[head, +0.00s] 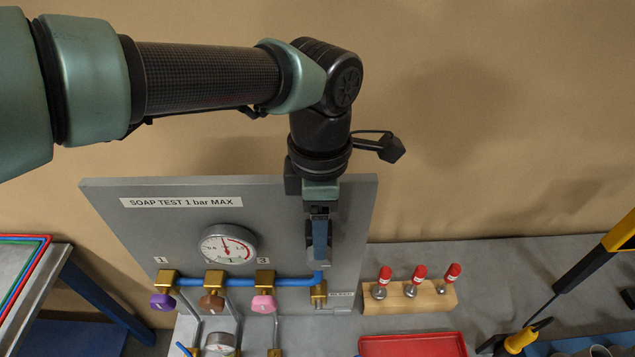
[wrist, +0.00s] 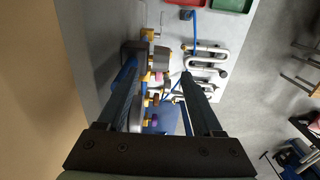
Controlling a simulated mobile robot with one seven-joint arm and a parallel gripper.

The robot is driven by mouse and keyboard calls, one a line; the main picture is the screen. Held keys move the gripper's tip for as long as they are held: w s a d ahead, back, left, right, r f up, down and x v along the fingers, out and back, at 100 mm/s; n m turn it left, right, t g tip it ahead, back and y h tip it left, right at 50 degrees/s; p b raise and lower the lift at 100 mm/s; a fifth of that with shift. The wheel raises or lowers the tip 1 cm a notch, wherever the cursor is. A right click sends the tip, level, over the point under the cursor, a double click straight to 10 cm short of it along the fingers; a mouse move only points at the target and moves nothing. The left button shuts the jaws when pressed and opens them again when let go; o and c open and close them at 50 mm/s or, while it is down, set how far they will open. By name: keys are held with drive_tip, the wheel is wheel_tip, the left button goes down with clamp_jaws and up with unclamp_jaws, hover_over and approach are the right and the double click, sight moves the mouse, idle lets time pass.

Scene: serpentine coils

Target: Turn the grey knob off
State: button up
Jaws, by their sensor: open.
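A grey panel (head: 150,235) carries a gauge, a blue pipe and brass valves. A dark grey rounded part (head: 310,246), which looks like the grey knob, sits on the panel's right side above the blue pipe's end. My gripper (head: 320,250) points down in front of it and hides most of it, so its setting cannot be read. In the wrist view, a dark grey rounded part (wrist: 132,50) shows by the left fingertip. My gripper (wrist: 160,70) is open, with its two fingers apart and nothing held. I cannot tell whether a finger touches the knob.
A purple knob (head: 163,301), a brown knob (head: 211,303) and a pink knob (head: 263,304) hang below the blue pipe (head: 290,282). The gauge (head: 228,245) is left of my gripper. A wooden block (head: 410,298) with red-topped parts and a red tray (head: 412,345) stand to the right.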

wheel_tip(320, 180, down, 7)
drive_tip(key=b, duration=0.3)
clamp_jaws()
idle(0.3)
